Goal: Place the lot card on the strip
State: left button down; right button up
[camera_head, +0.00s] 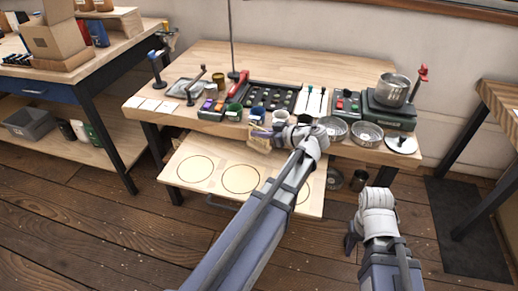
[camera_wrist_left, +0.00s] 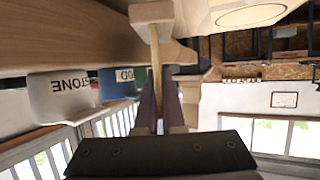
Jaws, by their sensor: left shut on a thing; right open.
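My left gripper (camera_head: 268,131) is at the table's front edge, just in front of the cups. It is shut on a thin tan piece (camera_head: 258,144), which hangs out over the pull-out board. In the left wrist view the piece is a narrow upright bar (camera_wrist_left: 155,55) between the fingers (camera_wrist_left: 158,98), with a wider block (camera_wrist_left: 151,13) at its far end. I cannot tell whether it is the lot card. A row of pale squares (camera_head: 150,104) lies at the table's front left; I cannot tell which thing is the strip. My right gripper (camera_head: 352,238) is open and empty, low in front of the table.
Cups marked with words, one reading STONE (camera_wrist_left: 60,97), stand along the table edge. The pull-out board (camera_head: 213,197) has printed circles, partly hidden by my left arm. Metal dishes (camera_head: 367,133) and a pot on a green scale (camera_head: 388,112) stand at the right. Tools crowd the table's middle.

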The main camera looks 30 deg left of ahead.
aim_at(254, 141)
pick_arm(q)
jog(key=shift+f+b, duration=1.85)
jog(key=shift+f, duration=0.05)
jog(key=shift+f, duration=0.2)
jog(key=c, duration=1)
grip_release()
jog(key=shift+r, duration=0.1)
jog(key=shift+r, duration=0.15)
jog(key=shift+d+r, duration=0.2)
jog(key=shift+d, duration=0.1)
jog(key=shift+p+v, duration=2.3)
jog(key=shift+v, duration=3.35)
